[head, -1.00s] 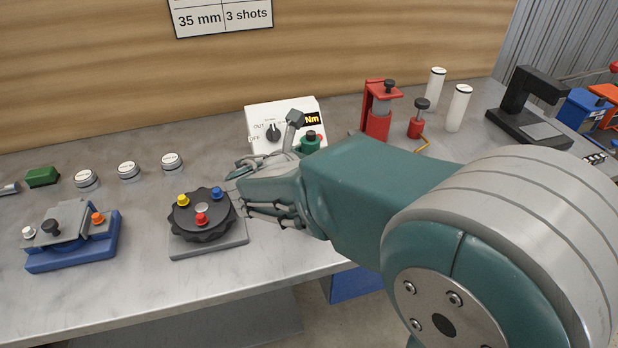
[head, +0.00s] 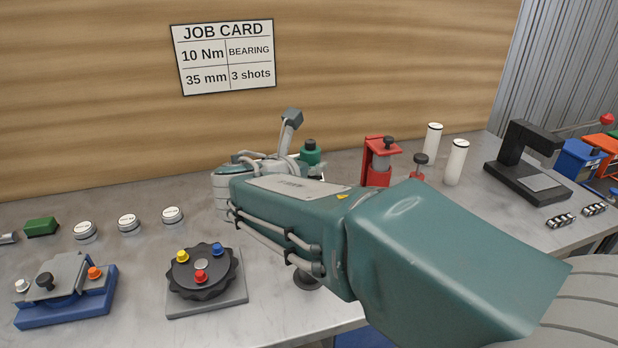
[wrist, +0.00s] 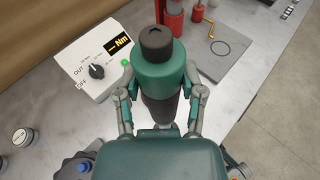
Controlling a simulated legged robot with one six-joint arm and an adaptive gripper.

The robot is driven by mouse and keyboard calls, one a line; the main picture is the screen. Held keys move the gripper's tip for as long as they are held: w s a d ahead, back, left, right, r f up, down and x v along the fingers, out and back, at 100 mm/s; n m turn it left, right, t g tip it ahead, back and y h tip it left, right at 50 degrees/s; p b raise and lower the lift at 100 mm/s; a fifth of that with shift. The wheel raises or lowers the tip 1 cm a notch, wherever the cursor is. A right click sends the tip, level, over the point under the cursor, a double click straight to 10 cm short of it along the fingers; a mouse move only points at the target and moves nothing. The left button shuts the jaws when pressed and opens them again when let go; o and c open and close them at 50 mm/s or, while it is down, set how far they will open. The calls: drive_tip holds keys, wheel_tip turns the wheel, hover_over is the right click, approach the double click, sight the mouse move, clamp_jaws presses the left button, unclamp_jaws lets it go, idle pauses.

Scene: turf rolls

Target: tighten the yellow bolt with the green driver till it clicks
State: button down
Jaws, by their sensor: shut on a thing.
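The green driver (wrist: 152,78) has a black cap and dark lower body and stands upright between my gripper's fingers in the wrist view. My gripper (wrist: 160,100) is shut on it. In the head view the driver's top (head: 310,153) shows behind my wrist; my arm hides most of it. The yellow bolt (head: 183,257) sits on a black round hub (head: 187,285), beside a red bolt (head: 201,276) and a blue bolt (head: 217,249). The hub is left of and below my gripper in the head view. The blue bolt also shows in the wrist view (wrist: 83,165).
A white control box (wrist: 95,65) with a dial and Nm display stands left of the driver in the wrist view. A blue fixture (head: 65,310) lies left of the hub. A red press (head: 378,160) and white cylinders stand right. The job card (head: 223,57) reads 10 Nm.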

drive_tip(key=shift+r, duration=4.2)
drive_tip(key=shift+d, duration=0.1)
